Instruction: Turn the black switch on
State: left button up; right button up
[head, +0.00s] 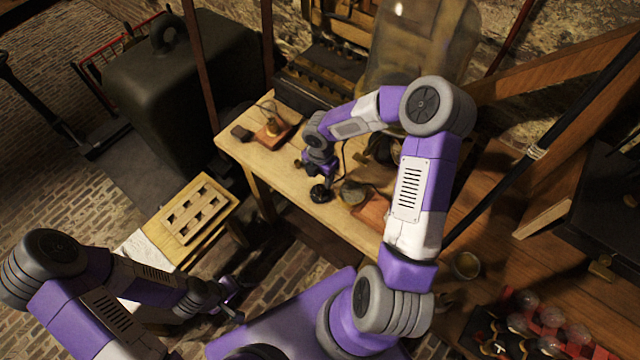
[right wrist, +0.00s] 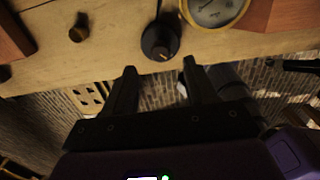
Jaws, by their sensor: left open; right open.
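The black switch is a round black knob (right wrist: 160,40) near the table's front edge in the right wrist view, with a small white mark on top. It also shows in the head view (head: 320,194), partly under my right gripper. My right gripper (head: 319,180) is open and empty. In the right wrist view its two fingers (right wrist: 157,80) are apart and point toward the knob, which lies just beyond the tips; I cannot tell whether they touch it. My left gripper (head: 228,297) is open, low at the left, away from the table.
A brass-rimmed gauge (right wrist: 216,10) stands right beside the knob. A wooden board with a small device (head: 272,130) and a dark block (head: 241,133) lie on the table (head: 234,152). A slotted wooden board (head: 215,195) lies left. Several red-marked jars (head: 540,330) stand lower right.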

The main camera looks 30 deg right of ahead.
aim_at(320, 187)
notch_tip(320, 187, down, 6)
jog(key=shift+f+b, duration=0.1)
jog(key=shift+b, duration=0.4)
jog(key=shift+c, duration=0.4)
grip_shut()
